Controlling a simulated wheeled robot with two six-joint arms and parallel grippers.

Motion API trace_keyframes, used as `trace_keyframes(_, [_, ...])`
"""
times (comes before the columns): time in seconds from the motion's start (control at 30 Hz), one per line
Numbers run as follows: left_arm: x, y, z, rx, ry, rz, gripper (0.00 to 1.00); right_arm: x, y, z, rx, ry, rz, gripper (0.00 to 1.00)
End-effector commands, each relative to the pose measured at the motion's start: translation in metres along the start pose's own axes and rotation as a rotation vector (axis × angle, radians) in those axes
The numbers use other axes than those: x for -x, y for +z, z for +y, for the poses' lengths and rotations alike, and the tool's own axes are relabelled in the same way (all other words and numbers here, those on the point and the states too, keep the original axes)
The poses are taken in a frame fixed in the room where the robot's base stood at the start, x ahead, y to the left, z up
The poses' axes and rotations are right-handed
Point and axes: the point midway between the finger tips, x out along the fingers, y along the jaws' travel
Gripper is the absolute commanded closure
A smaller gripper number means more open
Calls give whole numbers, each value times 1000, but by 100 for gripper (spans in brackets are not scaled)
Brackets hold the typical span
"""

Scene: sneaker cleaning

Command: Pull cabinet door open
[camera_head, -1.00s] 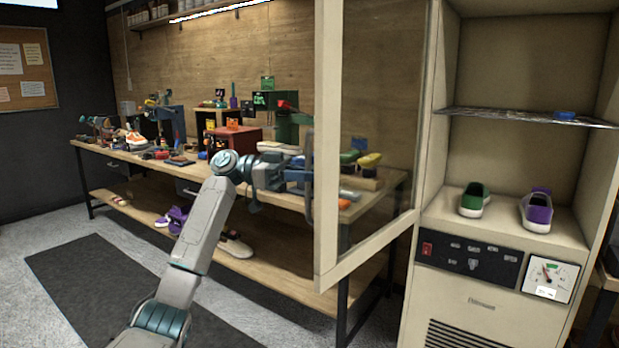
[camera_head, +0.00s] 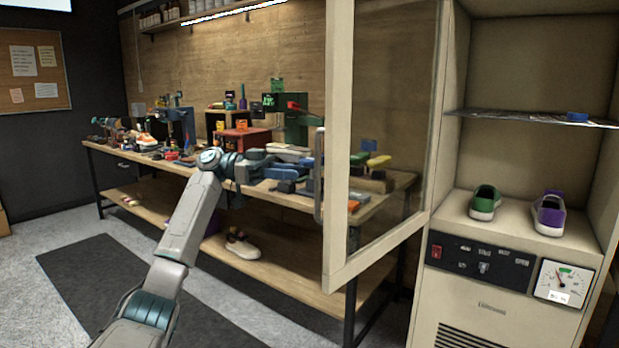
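The cabinet (camera_head: 480,308) stands at the right in the head view. Its glass-paned door (camera_head: 338,120) is swung wide open to the left, with a pale frame. The door's vertical handle (camera_head: 319,176) is on the frame's left edge. My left gripper (camera_head: 292,174) is just left of the handle, apart from it, and looks open and empty. Its fingertips are small and partly blend with the things on the bench behind. My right gripper is out of view.
Inside the cabinet are a green shoe (camera_head: 485,203), a purple shoe (camera_head: 549,214) and a wire shelf (camera_head: 520,117) with a blue item. A cluttered workbench (camera_head: 225,186) stands behind my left arm. A dark mat (camera_head: 95,278) lies on the open floor.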

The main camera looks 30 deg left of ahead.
Motion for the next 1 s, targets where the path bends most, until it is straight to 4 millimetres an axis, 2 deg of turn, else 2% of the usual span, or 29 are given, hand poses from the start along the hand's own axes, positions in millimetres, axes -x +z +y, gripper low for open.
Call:
trace_keyframes(0.1, [22,0,0,1,-3,1,71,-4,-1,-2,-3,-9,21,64])
trace_keyframes(0.3, [40,0,0,0,0,0,71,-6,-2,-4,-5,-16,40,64])
trace_keyframes(1.0, [42,0,0,0,1,0,71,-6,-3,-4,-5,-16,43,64])
